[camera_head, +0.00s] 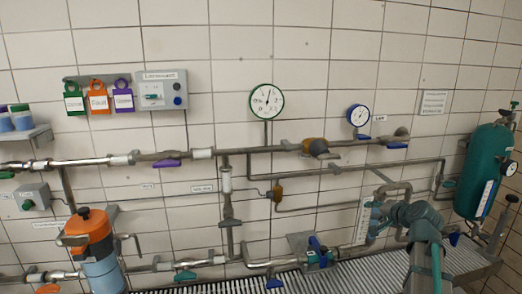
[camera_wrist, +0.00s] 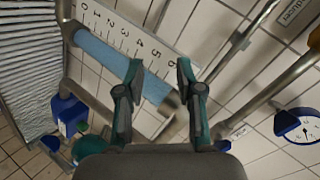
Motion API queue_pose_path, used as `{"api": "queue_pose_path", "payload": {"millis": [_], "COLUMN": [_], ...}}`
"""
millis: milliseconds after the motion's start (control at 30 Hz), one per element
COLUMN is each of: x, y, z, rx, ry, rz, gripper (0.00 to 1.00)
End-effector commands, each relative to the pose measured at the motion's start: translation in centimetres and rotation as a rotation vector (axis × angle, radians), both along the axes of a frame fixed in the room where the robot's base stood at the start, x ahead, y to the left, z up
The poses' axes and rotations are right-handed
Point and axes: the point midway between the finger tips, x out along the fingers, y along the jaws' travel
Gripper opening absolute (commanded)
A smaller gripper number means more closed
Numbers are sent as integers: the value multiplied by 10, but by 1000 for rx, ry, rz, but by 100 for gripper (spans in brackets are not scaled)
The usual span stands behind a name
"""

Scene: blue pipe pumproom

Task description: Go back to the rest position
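My gripper (camera_wrist: 159,70) shows in the wrist view with its two green-grey fingers apart and nothing between them. Beyond the fingers are a white scale plate (camera_wrist: 128,30) with numbers and a light blue tube (camera_wrist: 110,55). I cannot tell how far the fingertips are from them. In the head view, my green-grey arm rises at the lower right and bends towards the scale plate (camera_head: 362,221). The gripper itself is hard to make out there.
Pipes with valves run along the tiled wall. A green tank (camera_head: 484,172) stands right of my arm, and an orange-topped blue canister (camera_head: 93,245) at the left. A ribbed grate (camera_head: 345,281) lies below. A blue-handled valve (camera_head: 318,252) is left of my arm.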

Motion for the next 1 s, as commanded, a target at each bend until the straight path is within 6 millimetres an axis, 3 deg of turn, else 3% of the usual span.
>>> {"api": "queue_pose_path", "payload": {"millis": [33,100,267,500,700,1000], "x": [-6,-13,-37,-94,-156,-266], "y": [7,16,38,75,107,148], "z": [-34,-75,-168,-294,-383,-485], "rx": [-28,-69,-153,-255,-322,-399], "ry": [54,123,285,519,702,955], "rz": [21,53,138,287,423,630], "gripper": [36,36,36,36,36,36]}}
